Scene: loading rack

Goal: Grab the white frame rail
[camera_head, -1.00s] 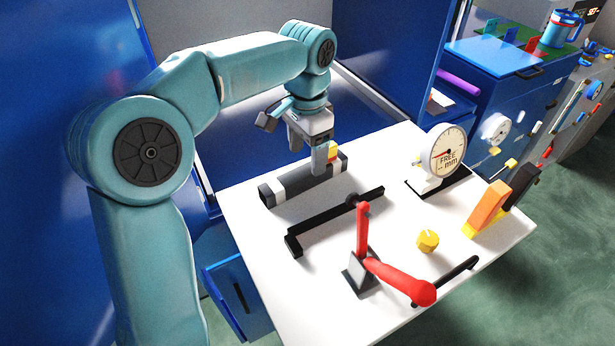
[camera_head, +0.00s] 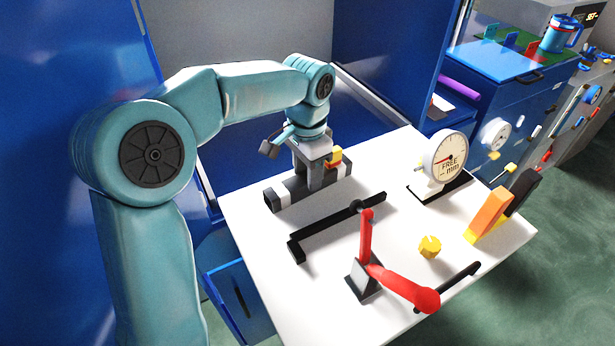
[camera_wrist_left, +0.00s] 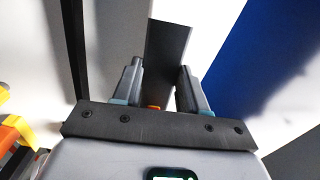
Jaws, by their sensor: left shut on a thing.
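The frame rail (camera_head: 330,193) is a long bar on the white table, mostly dark grey with white bands near its ends. My left gripper (camera_head: 314,186) points down over the middle of the rail and is shut on it. My right gripper is not in view.
On the white table (camera_head: 260,240) a black bracket bar (camera_head: 335,228) lies in front of the rail. A red-handled clamp (camera_head: 366,260), a yellow knob (camera_head: 429,246), a dial gauge (camera_head: 448,157) and an orange block (camera_head: 489,213) stand further right. A blue wall is behind.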

